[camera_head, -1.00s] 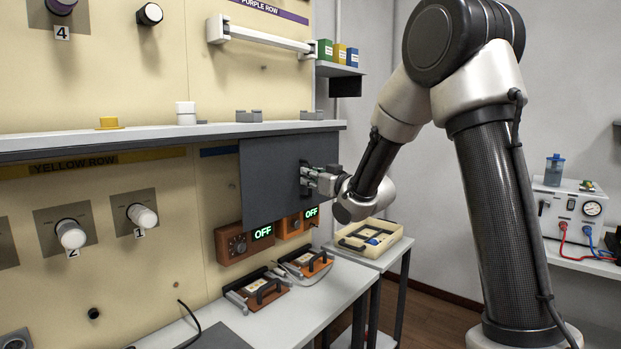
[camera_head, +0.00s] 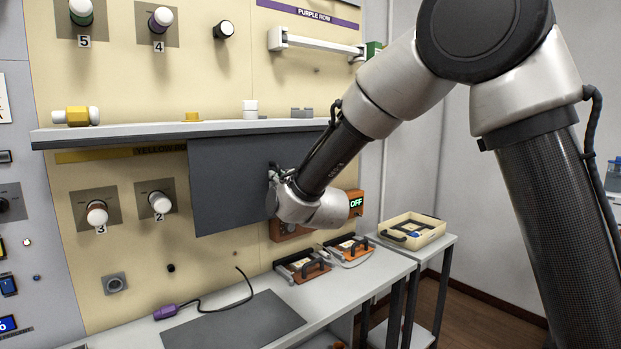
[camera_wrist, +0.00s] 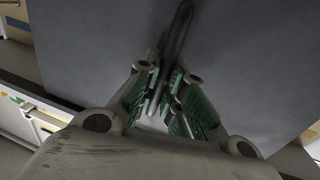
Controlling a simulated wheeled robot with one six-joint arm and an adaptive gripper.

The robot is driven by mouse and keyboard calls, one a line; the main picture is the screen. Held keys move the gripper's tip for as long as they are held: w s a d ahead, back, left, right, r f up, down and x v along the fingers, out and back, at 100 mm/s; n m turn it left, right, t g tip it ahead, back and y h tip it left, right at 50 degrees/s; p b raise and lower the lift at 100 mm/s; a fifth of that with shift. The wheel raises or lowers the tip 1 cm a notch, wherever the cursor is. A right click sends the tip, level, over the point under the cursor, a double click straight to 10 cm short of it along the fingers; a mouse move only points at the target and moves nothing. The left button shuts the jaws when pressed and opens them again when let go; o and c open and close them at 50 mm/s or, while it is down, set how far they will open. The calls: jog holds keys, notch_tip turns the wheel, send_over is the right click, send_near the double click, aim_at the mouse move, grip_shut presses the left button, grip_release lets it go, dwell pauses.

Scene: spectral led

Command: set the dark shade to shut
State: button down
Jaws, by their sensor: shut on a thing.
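The dark shade (camera_head: 232,185) is a flat dark grey panel hanging just under the white shelf, in front of the beige wall panel. Its left edge stands just right of the white lamp numbered 2 (camera_head: 160,203). My gripper (camera_head: 273,176) is at the shade's right part, and my wrist hides that part in the head view. In the wrist view my gripper (camera_wrist: 168,78) is shut on the shade's dark bar handle (camera_wrist: 181,28), with the grey shade face (camera_wrist: 95,45) behind it. The shade's right edge is hidden by my arm.
The shelf (camera_head: 140,136) runs above the shade and carries small parts. Below are a bench (camera_head: 345,288) with orange-based devices (camera_head: 303,268), a dark mat (camera_head: 235,325) and a purple-ended cable (camera_head: 166,311). A tray (camera_head: 425,228) stands on a side table at right.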

jog(key=s+a, duration=0.7)
jog(key=a, duration=0.3)
jog(key=s+a, duration=0.8)
jog(key=a, duration=0.3)
jog(key=shift+s+a, duration=0.15)
jog(key=shift+s, duration=0.05)
jog(key=shift+r, duration=0.15)
jog(key=c, duration=1.5)
grip_release()
jog(key=shift+s+a, duration=0.1)
jog(key=shift+a, duration=0.05)
jog(key=v, duration=1.2)
